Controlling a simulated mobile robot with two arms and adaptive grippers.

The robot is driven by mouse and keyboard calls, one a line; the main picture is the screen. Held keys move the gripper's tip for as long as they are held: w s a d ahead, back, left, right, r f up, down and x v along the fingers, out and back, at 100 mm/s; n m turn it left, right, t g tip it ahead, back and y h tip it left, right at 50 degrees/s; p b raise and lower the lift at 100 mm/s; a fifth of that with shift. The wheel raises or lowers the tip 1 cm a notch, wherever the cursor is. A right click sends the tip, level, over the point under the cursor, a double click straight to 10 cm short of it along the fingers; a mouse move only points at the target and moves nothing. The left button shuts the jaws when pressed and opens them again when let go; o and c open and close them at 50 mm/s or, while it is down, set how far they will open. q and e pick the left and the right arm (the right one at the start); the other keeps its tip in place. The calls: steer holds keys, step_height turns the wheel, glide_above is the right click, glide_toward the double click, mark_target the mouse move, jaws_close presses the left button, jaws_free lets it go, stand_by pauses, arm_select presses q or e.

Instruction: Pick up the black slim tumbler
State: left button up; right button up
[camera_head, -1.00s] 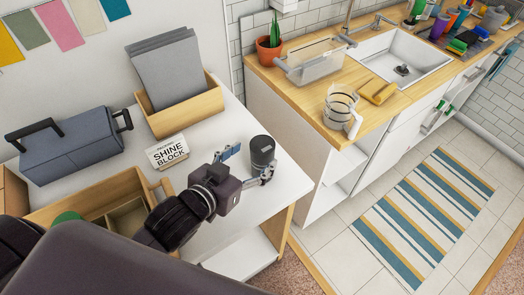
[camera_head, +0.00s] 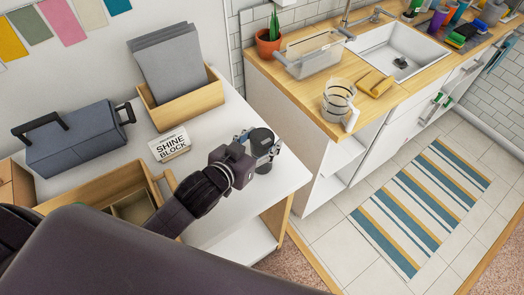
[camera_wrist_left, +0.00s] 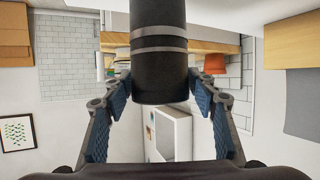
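The black slim tumbler (camera_head: 262,143) stands upright on the white tabletop near its right edge. In the left wrist view the tumbler (camera_wrist_left: 158,60) fills the upper middle, a dark cylinder with grey bands, shown upside down. My left gripper (camera_head: 259,143) has one finger on each side of it. In the left wrist view the blue pads of the gripper (camera_wrist_left: 160,90) meet both edges of the tumbler with no clear gap, so it looks shut on it. I see no lift off the table. My right gripper is not in view.
A blue-grey toolbox (camera_head: 78,140) and an open wooden box (camera_head: 100,188) are further left. A glass jug (camera_head: 338,101) stands on the counter to the right.

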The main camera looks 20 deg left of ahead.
arm_select(q)
steer(key=c, duration=1.2)
jaws_close()
steer(key=shift+r, duration=0.15)
